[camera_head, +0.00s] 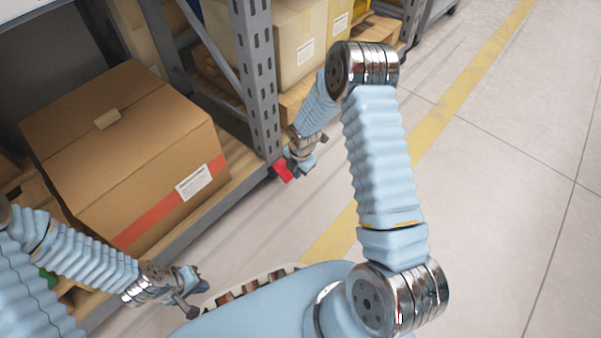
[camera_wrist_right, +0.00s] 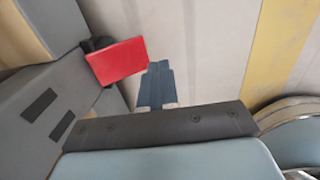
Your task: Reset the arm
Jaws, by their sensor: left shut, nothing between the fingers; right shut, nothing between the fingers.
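My right arm reaches up from the base, bends over and comes down beside the rack. My right gripper (camera_head: 289,157) is near the foot of a grey rack post, next to a red piece (camera_head: 283,171). In the right wrist view my right gripper (camera_wrist_right: 158,66) has its dark fingers together, with nothing between them. The red plate (camera_wrist_right: 118,61) lies to the left of the fingertips there. Whether it touches them is unclear. My left gripper (camera_head: 203,287) is shut and empty at the lower left, in front of the rack's lower shelf.
A large brown carton (camera_head: 120,150) with a red stripe sits on the lower shelf. The grey rack post (camera_head: 257,80) stands close to my right gripper. More cartons (camera_head: 298,45) are behind it. The floor (camera_head: 510,190) at the right is clear, with a yellow line (camera_head: 462,90).

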